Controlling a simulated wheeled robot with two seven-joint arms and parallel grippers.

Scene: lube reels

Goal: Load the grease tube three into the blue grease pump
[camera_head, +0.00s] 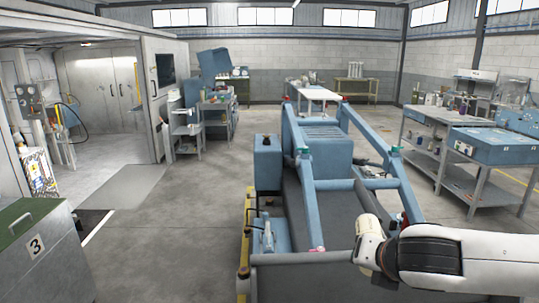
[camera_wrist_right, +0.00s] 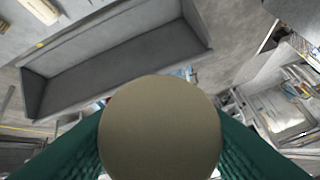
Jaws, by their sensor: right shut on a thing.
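My right gripper (camera_wrist_right: 160,128), with green finger pads, is shut on a round beige thing, which I take to be the grease tube (camera_wrist_right: 160,130). Its flat round end faces the right wrist camera and hides what lies behind it. In the head view my right arm comes in from the right and ends over the blue machine; its fingers cannot be made out there. A small blue device with a grey top (camera_head: 268,238), possibly the blue grease pump, stands at the machine's near left corner, apart from my right arm. My left gripper is out of view.
The blue steel machine frame (camera_head: 376,186) fills the middle, with raised beams. A cabinet with a green lid (camera_head: 35,222), marked 3, stands at the lower left. A workbench (camera_head: 470,185) is at the right. The floor left of the machine is clear.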

